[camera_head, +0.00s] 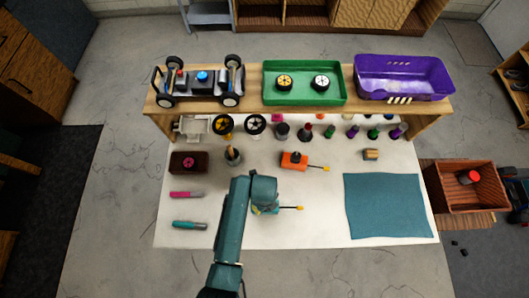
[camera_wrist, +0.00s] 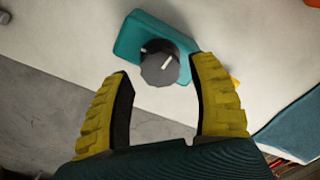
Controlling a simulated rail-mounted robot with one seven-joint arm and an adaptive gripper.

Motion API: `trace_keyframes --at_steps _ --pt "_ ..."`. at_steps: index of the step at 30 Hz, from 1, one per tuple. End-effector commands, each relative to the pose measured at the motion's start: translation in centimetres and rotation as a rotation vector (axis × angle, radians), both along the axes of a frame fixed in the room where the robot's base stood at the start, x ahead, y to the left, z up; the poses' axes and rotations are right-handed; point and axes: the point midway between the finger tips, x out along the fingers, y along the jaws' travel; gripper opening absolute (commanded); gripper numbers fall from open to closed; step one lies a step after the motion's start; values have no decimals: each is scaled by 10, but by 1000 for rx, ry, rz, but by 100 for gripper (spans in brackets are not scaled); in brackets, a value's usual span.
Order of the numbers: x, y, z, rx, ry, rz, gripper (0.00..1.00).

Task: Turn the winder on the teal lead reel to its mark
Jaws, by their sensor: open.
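The teal lead reel (camera_wrist: 140,30) lies on the white mat in the wrist view. Its winder (camera_wrist: 160,65) is a dark grey, many-sided knob with a white pointer line slanting up to the right. A small pale spot shows beside the knob's left edge; I cannot tell whether it is the mark. My gripper (camera_wrist: 162,68) is open, its yellow fingers on either side of the knob in the picture. Contact is not visible. In the head view my arm hides most of the reel, and a yellow-tipped lead (camera_head: 299,208) sticks out to its right.
An orange reel (camera_head: 294,160) with its own lead sits behind my gripper. A teal cloth (camera_head: 388,206) lies to the right. Pink (camera_head: 187,194) and teal (camera_head: 190,225) pens lie left. A wooden shelf (camera_head: 253,102) with a car, green tray and purple bin spans the back.

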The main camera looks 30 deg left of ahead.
Motion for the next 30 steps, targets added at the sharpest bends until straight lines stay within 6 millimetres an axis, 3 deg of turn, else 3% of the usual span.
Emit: trace_keyframes --at_steps 13,30 --pt "0 0 39 0 -1 0 60" --pt "0 0 42 -1 1 -1 60"
